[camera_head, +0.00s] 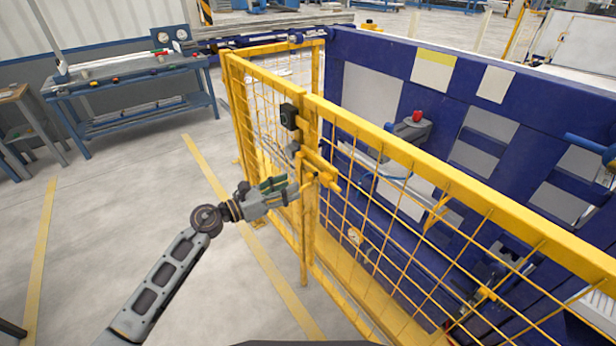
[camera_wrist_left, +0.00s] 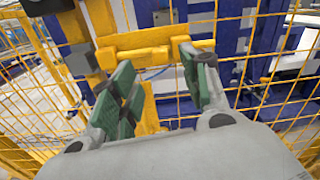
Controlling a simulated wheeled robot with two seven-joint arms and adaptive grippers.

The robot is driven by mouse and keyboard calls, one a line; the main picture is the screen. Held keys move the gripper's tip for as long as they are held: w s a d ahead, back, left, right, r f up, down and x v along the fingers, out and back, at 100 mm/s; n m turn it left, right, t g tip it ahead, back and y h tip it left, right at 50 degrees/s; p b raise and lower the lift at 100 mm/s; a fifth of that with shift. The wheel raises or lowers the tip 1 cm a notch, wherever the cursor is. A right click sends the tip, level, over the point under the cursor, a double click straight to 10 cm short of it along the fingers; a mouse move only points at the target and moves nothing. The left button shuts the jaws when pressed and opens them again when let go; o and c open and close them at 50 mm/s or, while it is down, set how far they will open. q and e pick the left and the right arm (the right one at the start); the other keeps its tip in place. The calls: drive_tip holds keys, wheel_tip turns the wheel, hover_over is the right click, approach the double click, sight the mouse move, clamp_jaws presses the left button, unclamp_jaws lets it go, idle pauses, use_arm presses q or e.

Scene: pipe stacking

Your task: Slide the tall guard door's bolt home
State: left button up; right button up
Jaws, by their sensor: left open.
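The tall yellow mesh guard door (camera_head: 460,200) runs from the centre to the lower right, beside a yellow post. Its yellow bolt (camera_head: 322,168) sits at mid-height on the frame, with a short handle by it. In the left wrist view the bolt (camera_wrist_left: 135,55) is a horizontal yellow bar just beyond the fingertips. My left gripper (camera_head: 285,187) is open in front of the bolt. In the left wrist view its green-padded fingers (camera_wrist_left: 162,85) stand apart, with a yellow piece showing between them. Whether they touch it I cannot tell. My right gripper is not in view.
A black box (camera_head: 289,116) is fixed on the post above the bolt. A blue machine (camera_head: 360,50) stands behind the mesh. A blue workbench (camera_head: 130,75) is at the back left. The floor left of the fence is clear, with yellow lines.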

sight(306, 179)
use_arm(q)
drive_tip(key=p+x, duration=0.1)
drive_tip(key=x, duration=0.4)
drive_tip(key=shift+w+d, duration=0.1)
drive_tip(key=shift+d, duration=0.05)
drive_tip(key=shift+w+d, duration=0.4)
drive_tip(key=shift+d, duration=0.1)
drive_tip(key=shift+w+d, duration=0.25)
drive_tip(key=shift+d, duration=0.2)
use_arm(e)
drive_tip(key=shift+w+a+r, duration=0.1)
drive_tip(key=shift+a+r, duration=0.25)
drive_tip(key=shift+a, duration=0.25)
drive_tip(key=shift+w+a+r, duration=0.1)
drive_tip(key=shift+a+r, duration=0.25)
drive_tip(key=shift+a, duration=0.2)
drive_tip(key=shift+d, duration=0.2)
use_arm(q)
drive_tip(key=shift+c, duration=0.6)
clamp_jaws()
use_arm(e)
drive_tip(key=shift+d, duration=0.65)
